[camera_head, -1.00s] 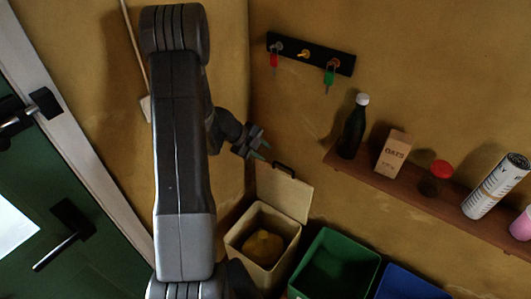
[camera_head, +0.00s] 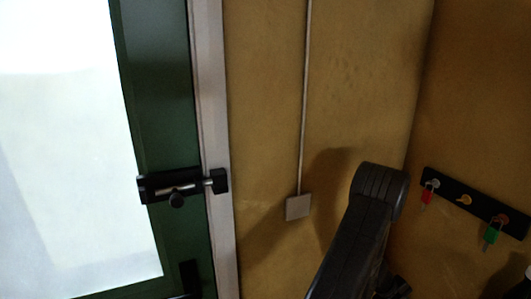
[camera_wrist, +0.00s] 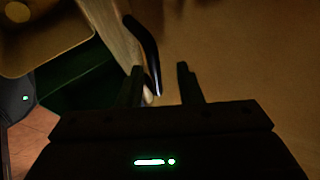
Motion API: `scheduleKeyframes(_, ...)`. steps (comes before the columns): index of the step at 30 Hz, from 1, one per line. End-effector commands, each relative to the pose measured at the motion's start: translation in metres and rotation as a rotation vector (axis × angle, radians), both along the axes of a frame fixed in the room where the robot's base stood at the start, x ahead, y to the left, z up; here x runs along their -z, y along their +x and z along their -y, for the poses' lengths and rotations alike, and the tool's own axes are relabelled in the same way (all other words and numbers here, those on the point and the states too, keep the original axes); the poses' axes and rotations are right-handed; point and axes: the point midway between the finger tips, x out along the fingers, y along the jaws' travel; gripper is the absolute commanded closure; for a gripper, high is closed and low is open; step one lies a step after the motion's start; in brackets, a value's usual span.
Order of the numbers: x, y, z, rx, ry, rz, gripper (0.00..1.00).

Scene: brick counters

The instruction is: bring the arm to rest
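My arm (camera_head: 355,245) rises at the lower right of the head view, its dark elbow end in front of the ochre wall. My gripper (camera_wrist: 162,84) shows in the wrist view; its two dark fingers stand apart. A curved black handle (camera_wrist: 146,45) passes in the picture close to the left finger, and whether they touch cannot be told. I see nothing clearly held between the fingers. The gripper is not visible in the head view.
A green door (camera_head: 158,110) with a bright pane and a black bolt (camera_head: 180,186) is at left. A wall box (camera_head: 298,207) is at centre. A key rack (camera_head: 473,203) is at right.

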Motion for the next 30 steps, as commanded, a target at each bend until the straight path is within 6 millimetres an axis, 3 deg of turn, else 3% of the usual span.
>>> scheduleKeyframes(7, 0.017, -0.004, 0.014, 0.002, 0.000, 0.000, 0.68)
scheduleKeyframes(18, 0.019, -0.004, 0.013, 0.001, -0.001, 0.000, 0.68)
scheduleKeyframes(30, 0.000, 0.001, -0.001, -0.002, 0.000, 0.000, 0.68)
